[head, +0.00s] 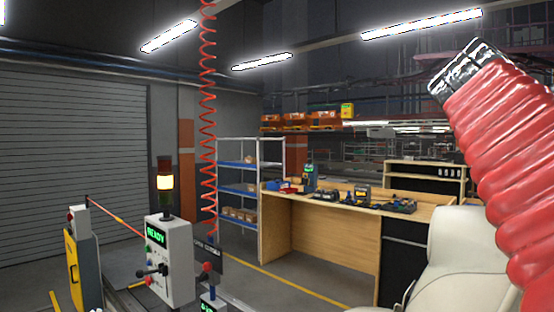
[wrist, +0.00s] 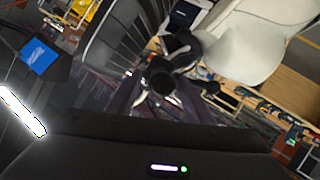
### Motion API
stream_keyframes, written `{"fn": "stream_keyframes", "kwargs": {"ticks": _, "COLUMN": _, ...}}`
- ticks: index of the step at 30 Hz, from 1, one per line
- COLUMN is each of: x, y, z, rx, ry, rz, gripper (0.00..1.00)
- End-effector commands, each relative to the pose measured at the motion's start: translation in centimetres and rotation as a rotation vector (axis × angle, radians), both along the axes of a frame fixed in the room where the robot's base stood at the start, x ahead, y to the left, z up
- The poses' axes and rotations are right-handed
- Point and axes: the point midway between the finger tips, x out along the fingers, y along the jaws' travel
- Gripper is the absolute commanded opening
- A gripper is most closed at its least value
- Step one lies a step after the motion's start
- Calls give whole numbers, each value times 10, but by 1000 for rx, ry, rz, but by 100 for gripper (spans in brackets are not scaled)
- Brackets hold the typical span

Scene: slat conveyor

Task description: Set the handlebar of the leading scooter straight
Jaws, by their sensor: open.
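Cream, rounded bodywork that looks like part of a scooter (head: 455,255) stands at the lower right in the head view, cut by the frame edge. In the wrist view the cream body (wrist: 245,48) is at the upper right, with dark parts beside it that may belong to the handlebar; its angle cannot be told. My gripper (wrist: 160,98) shows dark at the lower middle of the wrist view, open, with nothing seen held. It appears apart from the cream body.
A control box (head: 168,262) reading READY stands at lower left under a lit amber stack light (head: 165,182). A red coiled hose (head: 207,100) hangs beside it. A wooden workbench (head: 345,220) with tools and a blue shelf rack (head: 238,190) stand behind.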

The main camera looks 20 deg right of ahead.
Motion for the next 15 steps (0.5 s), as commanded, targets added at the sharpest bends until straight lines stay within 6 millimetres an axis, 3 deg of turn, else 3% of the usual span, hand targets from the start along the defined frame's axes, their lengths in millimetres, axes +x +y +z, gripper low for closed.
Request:
{"fn": "stream_keyframes", "kwargs": {"ticks": 7, "x": 0, "y": -28, "z": -11, "rx": 1, "ry": 2, "rz": -2, "gripper": 47}}
{"fn": "stream_keyframes", "kwargs": {"ticks": 15, "x": 1, "y": -39, "z": -15, "rx": 1, "ry": 0, "rz": 0, "gripper": 47}}
